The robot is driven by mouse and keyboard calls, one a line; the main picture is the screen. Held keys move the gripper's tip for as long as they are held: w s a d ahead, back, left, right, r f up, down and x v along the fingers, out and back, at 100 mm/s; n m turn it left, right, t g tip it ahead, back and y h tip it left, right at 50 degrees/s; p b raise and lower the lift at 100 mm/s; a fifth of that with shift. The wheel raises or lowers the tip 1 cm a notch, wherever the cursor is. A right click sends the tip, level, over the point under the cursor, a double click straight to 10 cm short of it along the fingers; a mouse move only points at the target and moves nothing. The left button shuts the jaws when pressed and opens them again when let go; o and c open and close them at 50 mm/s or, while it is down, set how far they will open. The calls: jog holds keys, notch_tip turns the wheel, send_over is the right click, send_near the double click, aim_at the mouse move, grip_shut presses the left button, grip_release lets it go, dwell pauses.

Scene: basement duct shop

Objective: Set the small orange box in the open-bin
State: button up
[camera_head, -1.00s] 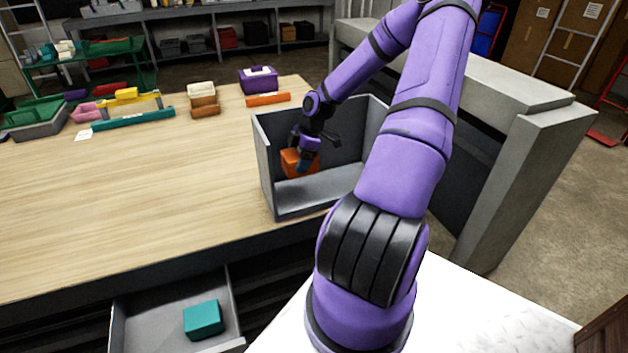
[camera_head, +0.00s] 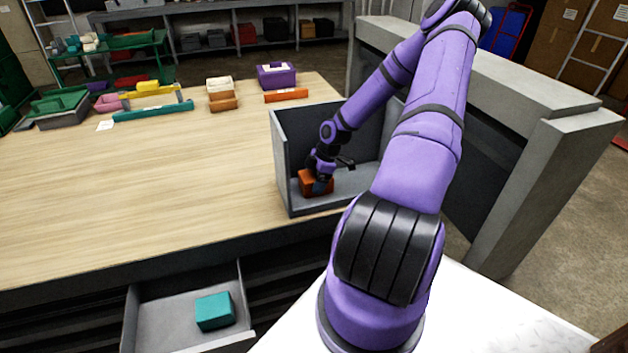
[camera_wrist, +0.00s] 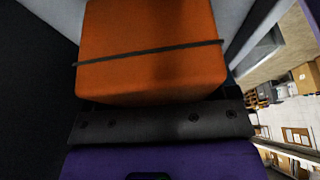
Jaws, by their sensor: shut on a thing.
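The small orange box (camera_head: 311,184) is inside the grey open-bin (camera_head: 282,163), low against its floor near the left wall. I cannot tell whether its underside touches the floor. My gripper (camera_head: 322,180) reaches down into the bin and is shut on the box. In the wrist view the orange box (camera_wrist: 150,55), with a dark band across it, fills the upper middle, beyond the dark gripper body. The fingertips are mostly hidden by the box.
The open-bin stands at the right end of the wooden workbench (camera_head: 150,190). Orange, brown and purple containers (camera_head: 276,76) stand at the back. A teal box (camera_head: 215,311) lies in an open drawer (camera_head: 165,325) below. A grey partition (camera_head: 500,75) stands at right.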

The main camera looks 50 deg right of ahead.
jog(key=shift+f, duration=0.1)
jog(key=o, duration=0.9)
jog(key=v, duration=1.2)
